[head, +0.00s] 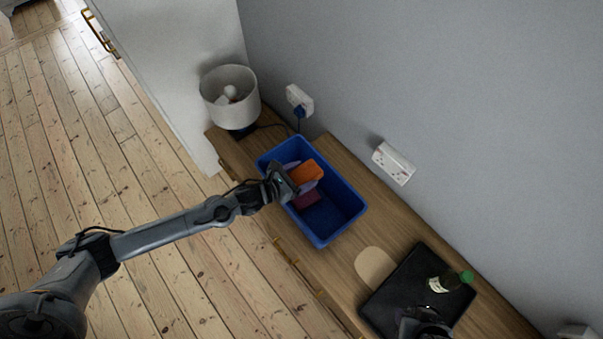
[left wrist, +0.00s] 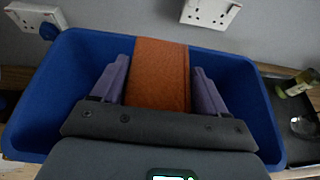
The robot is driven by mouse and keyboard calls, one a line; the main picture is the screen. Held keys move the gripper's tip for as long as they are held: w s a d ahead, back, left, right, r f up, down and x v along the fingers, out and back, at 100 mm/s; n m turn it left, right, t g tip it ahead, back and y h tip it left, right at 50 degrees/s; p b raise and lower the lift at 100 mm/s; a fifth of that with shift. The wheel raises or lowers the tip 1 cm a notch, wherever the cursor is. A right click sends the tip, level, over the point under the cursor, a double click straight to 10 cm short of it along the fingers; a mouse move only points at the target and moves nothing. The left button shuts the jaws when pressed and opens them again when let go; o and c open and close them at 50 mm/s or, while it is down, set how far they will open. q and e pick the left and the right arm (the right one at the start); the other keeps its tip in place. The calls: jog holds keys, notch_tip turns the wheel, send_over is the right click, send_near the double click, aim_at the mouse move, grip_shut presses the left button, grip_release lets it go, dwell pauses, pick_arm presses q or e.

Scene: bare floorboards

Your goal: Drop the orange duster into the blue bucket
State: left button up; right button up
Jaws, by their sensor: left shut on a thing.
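The orange duster (head: 306,172) is between the purple fingers of my left gripper (head: 303,177), which is shut on it. In the left wrist view the orange duster (left wrist: 161,75) fills the gap between the two fingers. The blue bucket (head: 344,215) stands on a wooden cabinet top, and the duster is over its opening. The bucket (left wrist: 60,90) surrounds the gripper in the left wrist view. A dark reddish patch shows in the bucket below the duster; I cannot tell what it is.
A white-shaded lamp (head: 229,97) stands left of the bucket. A beige rounded board (head: 374,267) and a black tray (head: 400,293) with a green-capped bottle (head: 447,283) and a glass lie to the right. The grey wall with sockets (head: 394,164) is close behind the bucket.

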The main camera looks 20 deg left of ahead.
pick_arm(q)
jog(key=shift+f+b, duration=0.6)
jog(key=shift+f, duration=0.55)
jog(key=o, duration=1.1)
jog(key=shift+c, duration=0.2)
jog(key=b+v, duration=0.1)
jog(key=v, duration=0.9)
jog(key=shift+s+a, duration=0.2)
jog(key=shift+s, duration=0.15)
jog(key=shift+r, duration=0.1)
